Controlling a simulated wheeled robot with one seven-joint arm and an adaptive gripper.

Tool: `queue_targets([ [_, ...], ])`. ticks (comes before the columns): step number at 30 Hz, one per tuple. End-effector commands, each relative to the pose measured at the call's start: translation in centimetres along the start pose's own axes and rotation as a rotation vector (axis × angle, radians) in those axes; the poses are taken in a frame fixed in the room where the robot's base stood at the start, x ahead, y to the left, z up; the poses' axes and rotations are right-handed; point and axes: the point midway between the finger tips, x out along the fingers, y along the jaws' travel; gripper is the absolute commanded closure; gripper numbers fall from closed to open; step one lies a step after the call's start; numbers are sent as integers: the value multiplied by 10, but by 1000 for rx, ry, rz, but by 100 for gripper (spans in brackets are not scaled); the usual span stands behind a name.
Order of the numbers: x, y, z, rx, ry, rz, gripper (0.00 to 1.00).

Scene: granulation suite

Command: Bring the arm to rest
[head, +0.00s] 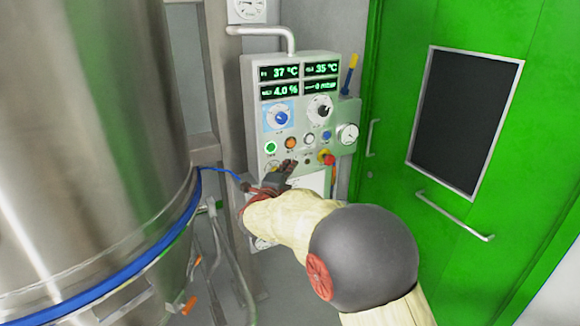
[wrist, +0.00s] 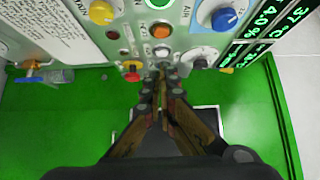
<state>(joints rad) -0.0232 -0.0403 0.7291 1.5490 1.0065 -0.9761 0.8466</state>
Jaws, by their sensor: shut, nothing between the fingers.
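My gripper (head: 287,168) is in front of the lower part of the grey control panel (head: 251,92) in the head view. My arm reaches up to it from the lower right, bent at a dark round joint. In the wrist view my gripper (wrist: 161,76) has its two fingers together with nothing between them.
A large steel vessel (head: 95,120) with a blue band stands left. A green door (head: 395,155) with a dark window and handles is right. A thin blue line (head: 217,170) runs between vessel and panel.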

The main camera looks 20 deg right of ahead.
Motion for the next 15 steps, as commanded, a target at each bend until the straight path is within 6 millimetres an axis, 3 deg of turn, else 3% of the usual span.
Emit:
queue_targets([
  [12,0,0,0,-17,-1,1,100],
  [15,-1,14,14,-81,-56,50,100],
])
